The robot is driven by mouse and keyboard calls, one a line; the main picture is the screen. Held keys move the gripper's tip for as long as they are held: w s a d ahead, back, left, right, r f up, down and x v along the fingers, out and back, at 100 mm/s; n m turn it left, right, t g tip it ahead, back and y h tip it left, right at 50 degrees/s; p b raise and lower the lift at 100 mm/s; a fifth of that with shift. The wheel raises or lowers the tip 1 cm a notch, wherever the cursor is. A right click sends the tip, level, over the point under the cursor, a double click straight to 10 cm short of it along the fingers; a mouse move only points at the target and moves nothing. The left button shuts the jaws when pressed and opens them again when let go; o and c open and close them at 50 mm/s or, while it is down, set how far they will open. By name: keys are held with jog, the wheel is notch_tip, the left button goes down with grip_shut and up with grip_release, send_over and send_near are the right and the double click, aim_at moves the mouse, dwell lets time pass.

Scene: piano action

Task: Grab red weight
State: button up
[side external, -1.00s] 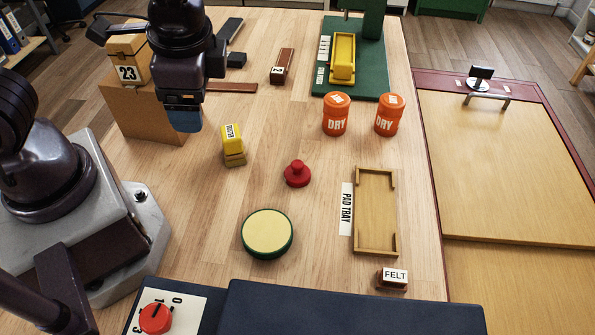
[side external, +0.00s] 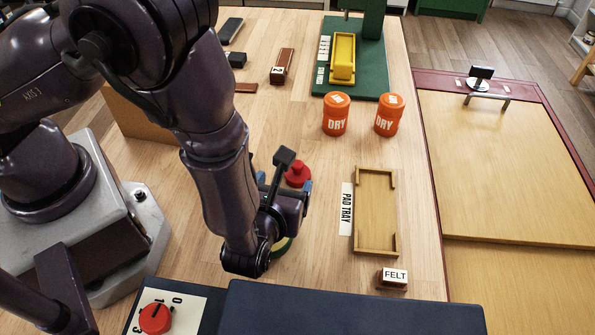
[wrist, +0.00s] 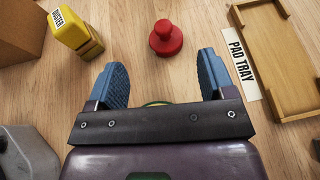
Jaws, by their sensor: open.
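The red weight (side external: 297,174), a round base with a knob on top, stands upright on the wooden table. In the wrist view the red weight (wrist: 166,38) lies just beyond the fingertips, between their lines and a little right of centre. My gripper (wrist: 162,75) is open and empty, with two blue finger pads spread wide. In the side view my gripper (side external: 284,186) is close to the weight and partly in front of it.
The pad tray (side external: 376,212) is right of the weight, and two orange DRY jars (side external: 336,115) stand behind. A yellow duster (wrist: 70,30) is at left in the wrist view. My arm mostly hides the round green-rimmed pad (side external: 282,246). The felt block (side external: 392,278) sits front right.

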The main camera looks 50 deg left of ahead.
aim_at(297, 165)
jog(key=x, duration=0.6)
jog(key=shift+a, duration=0.15)
jog(key=shift+d+x, duration=0.25)
jog(key=shift+x, duration=2.55)
jog(key=shift+w+f, duration=0.1)
jog(key=shift+w, duration=0.05)
jog(key=shift+c, duration=0.4)
jog(key=c, duration=1)
